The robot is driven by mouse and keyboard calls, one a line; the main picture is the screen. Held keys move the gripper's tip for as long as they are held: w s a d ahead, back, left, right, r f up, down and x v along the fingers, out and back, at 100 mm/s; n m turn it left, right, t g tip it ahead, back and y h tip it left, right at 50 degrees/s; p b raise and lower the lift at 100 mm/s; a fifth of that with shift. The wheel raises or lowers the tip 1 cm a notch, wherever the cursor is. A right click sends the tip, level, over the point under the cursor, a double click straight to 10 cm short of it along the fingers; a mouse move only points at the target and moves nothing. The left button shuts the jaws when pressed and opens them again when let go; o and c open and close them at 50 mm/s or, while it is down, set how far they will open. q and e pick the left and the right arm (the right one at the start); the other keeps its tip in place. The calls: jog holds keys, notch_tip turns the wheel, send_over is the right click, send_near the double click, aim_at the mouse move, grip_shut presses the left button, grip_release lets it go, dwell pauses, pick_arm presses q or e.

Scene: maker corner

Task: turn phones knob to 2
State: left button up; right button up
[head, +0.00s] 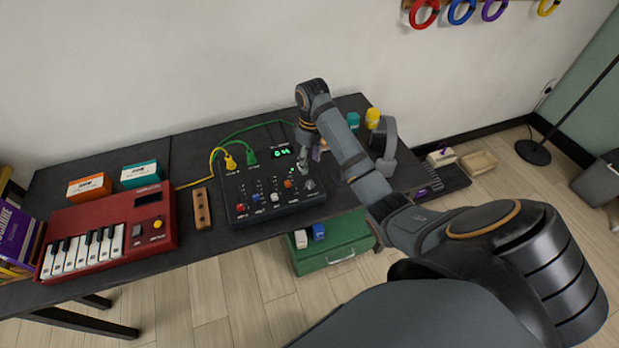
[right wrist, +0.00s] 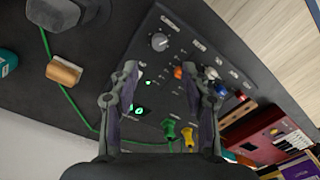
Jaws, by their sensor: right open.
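The black mixer panel (head: 238,208) lies on the dark table, with a lit green display (head: 282,153) at its back. A grey round knob (head: 310,186) with a light pointer sits at its front right corner and looks like the phones knob. The same knob shows in the right wrist view (right wrist: 159,41), beyond the fingertips; its small labels are unreadable. My right gripper (head: 305,160) is over the panel's right side, pointing down. In the right wrist view its fingers (right wrist: 163,78) are spread and empty, apart from the knob. My left gripper is out of view.
Green (head: 250,157) and yellow (head: 230,162) cable plugs stand at the panel's back left. An orange knob (head: 289,183) is near the grey one. A red keyboard (head: 112,218) stands left. A dark grey object (head: 389,140) and a yellow-capped jar (head: 373,117) stand right.

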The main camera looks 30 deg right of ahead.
jog(key=b, duration=0.6)
send_over(309, 182)
notch_tip(309, 182, down, 5)
jog(key=shift+d, duration=0.15)
notch_tip(309, 182, down, 3)
jog(key=shift+f, duration=0.9)
grip_shut()
